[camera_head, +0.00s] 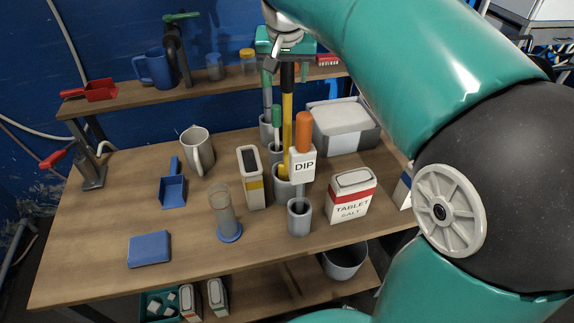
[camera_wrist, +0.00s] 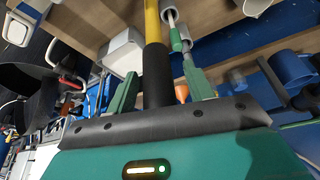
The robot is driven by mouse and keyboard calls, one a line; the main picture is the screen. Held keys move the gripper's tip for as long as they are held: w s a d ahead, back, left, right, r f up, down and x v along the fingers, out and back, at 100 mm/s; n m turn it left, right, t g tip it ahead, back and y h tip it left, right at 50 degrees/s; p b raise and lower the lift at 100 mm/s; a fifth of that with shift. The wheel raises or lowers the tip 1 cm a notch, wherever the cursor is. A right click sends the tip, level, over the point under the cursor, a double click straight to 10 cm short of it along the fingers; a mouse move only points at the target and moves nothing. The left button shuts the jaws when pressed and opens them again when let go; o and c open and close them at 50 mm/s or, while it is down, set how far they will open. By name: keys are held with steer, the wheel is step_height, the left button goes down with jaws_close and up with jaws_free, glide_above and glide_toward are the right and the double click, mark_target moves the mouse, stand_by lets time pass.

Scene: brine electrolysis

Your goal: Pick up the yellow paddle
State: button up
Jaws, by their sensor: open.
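The yellow paddle (camera_head: 287,112) stands upright with its foot in a grey holder (camera_head: 283,190) on the wooden table; its lower end is hidden. It has a black grip at the top and a yellow shaft. My gripper (camera_head: 286,70) is above the table at the grip, pointing down. In the wrist view, the paddle's black grip (camera_wrist: 157,78) lies between the two green fingers of my gripper (camera_wrist: 161,90), with a visible gap on each side. The fingers are open and not closed on the grip.
Close by stand an orange-handled tool (camera_head: 303,132) with a DIP tag and a green-handled tool (camera_head: 276,116) in grey holders. A white-grey bin (camera_head: 365,138) and a tablet salt box (camera_head: 350,200) are to the right. A back shelf (camera_head: 215,84) holds a blue jug (camera_head: 154,68).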

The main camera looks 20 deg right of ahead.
jaws_close()
steer(key=shift+r, duration=0.1)
stand_by(0.3)
